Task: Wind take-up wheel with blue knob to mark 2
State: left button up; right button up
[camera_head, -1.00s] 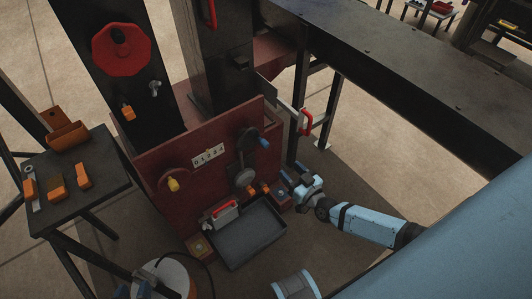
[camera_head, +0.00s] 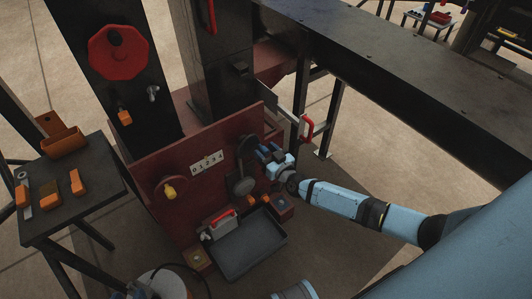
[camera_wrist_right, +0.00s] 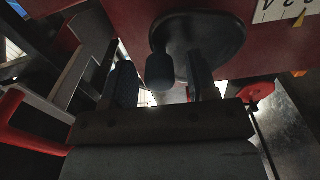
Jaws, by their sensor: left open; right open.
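The dark take-up wheel (camera_head: 246,146) sits on the red panel (camera_head: 170,223), right of the white scale plate (camera_head: 207,163) marked 0 to 4. My right gripper (camera_head: 267,151) is at this wheel, open. In the right wrist view, the blue knob (camera_wrist_right: 160,72) stands out from the wheel (camera_wrist_right: 215,32) between my two spread fingers, with a gap on each side. A yellow pointer (camera_wrist_right: 299,20) shows at the scale plate (camera_wrist_right: 275,9); its mark is unclear. My left gripper (camera_head: 133,291) is partly visible at the bottom left edge, away from the panel.
A red wheel with a yellow knob (camera_head: 169,191) is left of the scale. A grey tray (camera_head: 248,247) lies below the panel. A red handle (camera_head: 307,127) is to the right. A side table (camera_head: 75,208) holds orange items.

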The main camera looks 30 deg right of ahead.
jog(key=c, duration=0.9)
pick_arm(q)
jog(key=shift+a+f, duration=0.1)
jog(key=shift+f, duration=0.15)
jog(key=shift+f, duration=0.1)
pick_arm(e)
jog(key=shift+f, duration=0.1)
